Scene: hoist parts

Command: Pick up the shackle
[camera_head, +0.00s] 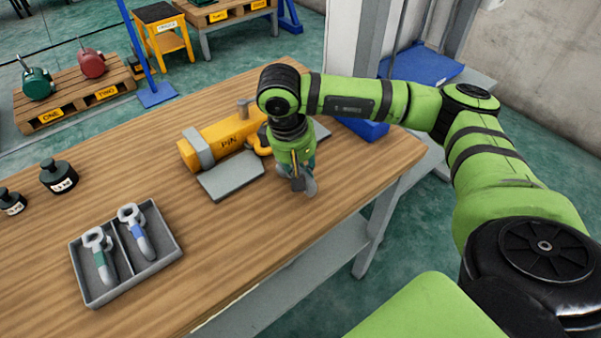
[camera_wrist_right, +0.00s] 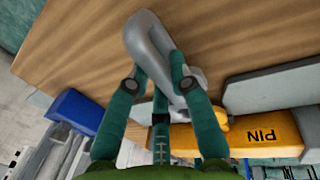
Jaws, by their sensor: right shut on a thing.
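The shackle is a grey, smooth, curved metal piece; in the right wrist view the shackle (camera_wrist_right: 150,42) lies between the fingers of my right gripper (camera_wrist_right: 158,78). In the head view my right gripper (camera_head: 299,182) points down near the table's front edge and is shut on the shackle (camera_head: 310,187), which mostly hides behind the fingers. I cannot tell whether the shackle still touches the table top. My left gripper is not in view.
A yellow block marked PIN (camera_head: 225,136) and a grey plate (camera_head: 231,178) sit just left of my gripper. A grey tray (camera_head: 178,252) holds two hook-like parts. Black weights (camera_head: 59,177) stand farther left. A blue bin (camera_head: 362,128) is behind my right arm. The wooden table's (camera_head: 150,165) middle is clear.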

